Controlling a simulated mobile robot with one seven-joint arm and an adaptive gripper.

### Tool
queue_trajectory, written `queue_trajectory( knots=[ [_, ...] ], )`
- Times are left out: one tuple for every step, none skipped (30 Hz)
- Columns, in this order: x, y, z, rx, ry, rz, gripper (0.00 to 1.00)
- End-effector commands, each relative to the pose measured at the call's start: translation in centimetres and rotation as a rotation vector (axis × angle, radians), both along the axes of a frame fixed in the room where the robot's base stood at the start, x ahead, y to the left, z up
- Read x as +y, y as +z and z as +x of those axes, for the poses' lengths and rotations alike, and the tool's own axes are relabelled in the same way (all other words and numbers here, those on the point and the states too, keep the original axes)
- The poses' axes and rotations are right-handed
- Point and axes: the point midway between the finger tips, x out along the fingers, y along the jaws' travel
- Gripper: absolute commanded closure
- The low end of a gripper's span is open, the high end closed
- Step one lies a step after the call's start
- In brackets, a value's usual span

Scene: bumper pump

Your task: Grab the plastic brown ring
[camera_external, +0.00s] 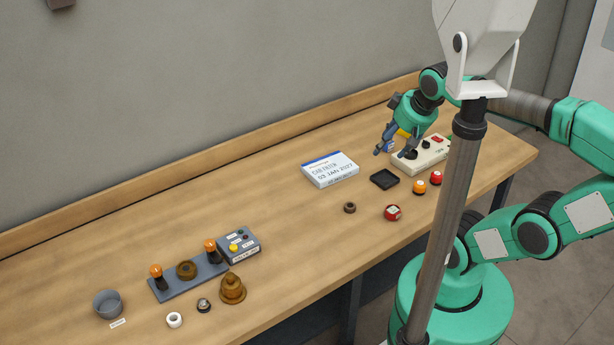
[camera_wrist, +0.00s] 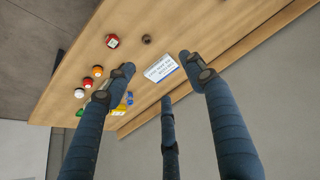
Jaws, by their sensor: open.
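A small brown ring (camera_external: 349,208) lies flat on the wooden table, between the white date box and a red-and-white round piece. It also shows in the wrist view (camera_wrist: 146,39) as a small dark ring near the top middle. A larger brown ring (camera_external: 186,270) sits on a grey base plate at the left, between two orange-topped posts. My gripper (camera_external: 393,151) is above the back right of the table, near the white control box, apart from both rings. In the wrist view its blue fingers (camera_wrist: 158,76) are spread with nothing between them.
The white date box (camera_external: 330,169), dark square tray (camera_external: 384,179), red-and-white piece (camera_external: 392,213) and control box (camera_external: 420,154) surround the small ring's area. Orange (camera_external: 419,187) and red (camera_external: 436,177) buttons stand right. A brown bell-shaped part (camera_external: 232,289) is at left. The table's middle is clear.

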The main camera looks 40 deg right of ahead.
Motion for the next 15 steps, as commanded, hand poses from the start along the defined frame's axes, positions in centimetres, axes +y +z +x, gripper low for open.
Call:
queue_trajectory(
  knots=[
    [0.0,0.0,0.0,0.000,0.000,0.000,0.45],
    [0.0,0.0,0.0,0.000,0.000,0.000,0.45],
    [0.0,0.0,0.0,0.000,0.000,0.000,0.45],
    [0.0,0.0,0.0,0.000,0.000,0.000,0.45],
    [0.0,0.0,0.0,0.000,0.000,0.000,0.45],
    [0.0,0.0,0.0,0.000,0.001,0.000,0.45],
    [0.0,0.0,0.1,0.001,0.002,-0.001,0.45],
    [0.0,0.0,0.1,0.002,0.004,-0.002,0.45],
    [0.0,0.0,0.3,0.005,0.007,-0.005,0.45],
    [-0.1,-0.1,0.4,0.007,0.010,-0.007,0.45],
    [-0.1,-0.1,0.6,0.010,0.015,-0.009,0.45],
    [-0.1,-0.2,0.9,0.016,0.021,-0.014,0.45],
    [-0.2,-0.4,1.2,0.022,0.029,-0.018,0.45],
    [-0.2,-0.5,1.5,0.029,0.037,-0.023,0.45],
    [-0.3,-0.7,2.0,0.038,0.051,-0.030,0.45]
  ],
)
